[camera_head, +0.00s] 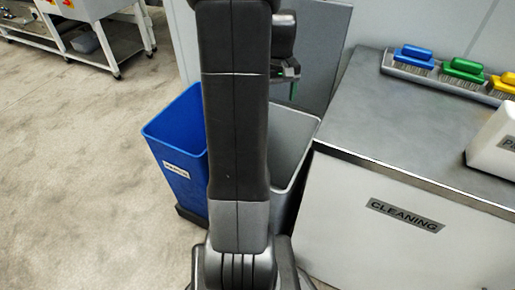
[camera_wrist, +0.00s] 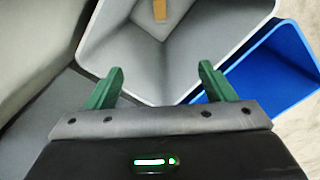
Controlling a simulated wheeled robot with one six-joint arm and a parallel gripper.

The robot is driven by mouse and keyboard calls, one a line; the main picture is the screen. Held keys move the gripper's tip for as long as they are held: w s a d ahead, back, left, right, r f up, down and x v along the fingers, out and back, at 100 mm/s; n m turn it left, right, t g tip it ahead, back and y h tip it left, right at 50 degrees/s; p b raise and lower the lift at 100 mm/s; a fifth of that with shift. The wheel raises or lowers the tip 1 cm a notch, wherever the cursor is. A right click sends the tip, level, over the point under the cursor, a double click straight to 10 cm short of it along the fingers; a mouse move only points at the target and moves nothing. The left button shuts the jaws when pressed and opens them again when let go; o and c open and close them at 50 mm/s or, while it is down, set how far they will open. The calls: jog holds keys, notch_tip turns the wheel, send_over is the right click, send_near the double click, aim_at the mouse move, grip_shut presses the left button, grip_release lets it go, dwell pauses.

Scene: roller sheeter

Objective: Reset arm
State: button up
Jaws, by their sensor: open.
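My gripper shows in the wrist view (camera_wrist: 160,85) with two green fingers spread apart and nothing between them. It is above the near rim of a grey bin (camera_wrist: 235,62). A small tan object (camera_wrist: 160,10) lies inside that bin. In the head view my arm stands upright in the middle, and my gripper (camera_head: 290,82) is partly hidden behind it, over the grey bin (camera_head: 291,135).
A blue bin (camera_head: 176,140) stands left of the grey bin. A metal-topped cleaning cabinet (camera_head: 400,140) is on the right, with blue (camera_head: 413,56), green (camera_head: 463,69) and yellow (camera_head: 505,83) brushes and a white container (camera_head: 495,145). Open floor lies left.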

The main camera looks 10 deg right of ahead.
notch_tip(320, 180, down, 10)
dwell(0.8)
dwell(0.3)
